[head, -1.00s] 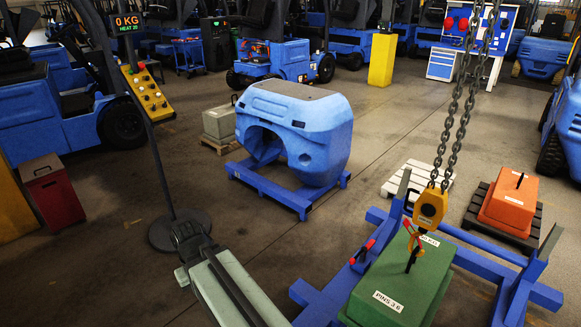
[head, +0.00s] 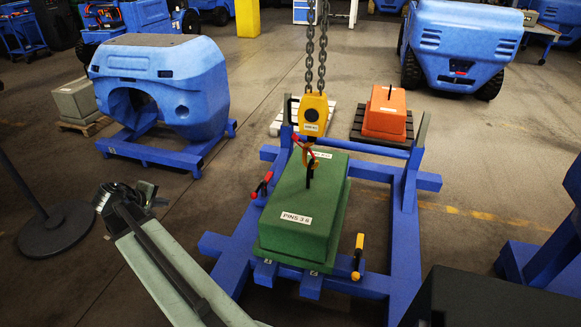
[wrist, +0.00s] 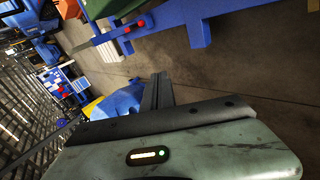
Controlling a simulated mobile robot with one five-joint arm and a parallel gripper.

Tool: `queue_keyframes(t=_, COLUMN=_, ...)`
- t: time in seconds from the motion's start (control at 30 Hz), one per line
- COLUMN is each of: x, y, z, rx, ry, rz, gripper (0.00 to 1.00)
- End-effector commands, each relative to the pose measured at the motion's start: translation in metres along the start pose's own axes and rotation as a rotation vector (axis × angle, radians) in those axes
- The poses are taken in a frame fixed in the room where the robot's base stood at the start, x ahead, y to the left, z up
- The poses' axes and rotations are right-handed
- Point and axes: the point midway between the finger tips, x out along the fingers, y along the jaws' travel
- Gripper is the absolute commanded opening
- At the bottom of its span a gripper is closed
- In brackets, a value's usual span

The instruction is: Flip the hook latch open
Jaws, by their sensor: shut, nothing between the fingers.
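The yellow hook block (head: 313,114) hangs on two chains above the green weight (head: 302,215). A small red lever, probably the hook latch (head: 301,148), shows at the hook below the block. The hook meets the dark lifting eye (head: 310,172) on top of the weight; whether the latch is open or shut is too small to tell. My gripper (head: 125,200) is left of the weight and its blue stand, well apart from the hook. In the wrist view my gripper's fingers (wrist: 158,92) are together and empty. The hook is not clear in the wrist view.
The blue stand (head: 405,235) holds the green weight. It has a red-handled pin (head: 262,185) and a yellow-handled pin (head: 358,255). Floor between shell and stand is clear.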

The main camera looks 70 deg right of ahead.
Motion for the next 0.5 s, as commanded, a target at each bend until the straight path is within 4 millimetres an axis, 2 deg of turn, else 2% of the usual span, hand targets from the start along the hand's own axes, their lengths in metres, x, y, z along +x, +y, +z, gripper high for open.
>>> queue_keyframes(t=0.03, x=0.068, y=0.013, z=0.016, rx=-0.022, ry=-0.026, rz=0.105, gripper=0.00)
queue_keyframes(t=0.1, x=0.121, y=0.057, z=0.039, rx=-0.083, ry=-0.064, rz=0.255, gripper=0.00)
queue_keyframes(t=0.2, x=0.187, y=0.116, z=0.079, rx=-0.201, ry=-0.144, rz=0.452, gripper=0.00)
queue_keyframes(t=0.33, x=0.257, y=0.178, z=0.139, rx=-0.399, ry=-0.281, rz=0.659, gripper=0.00)
queue_keyframes(t=0.4, x=0.285, y=0.203, z=0.169, rx=-0.511, ry=-0.358, rz=0.739, gripper=0.00)
queue_keyframes(t=0.5, x=0.314, y=0.229, z=0.203, rx=-0.652, ry=-0.451, rz=0.810, gripper=0.00)
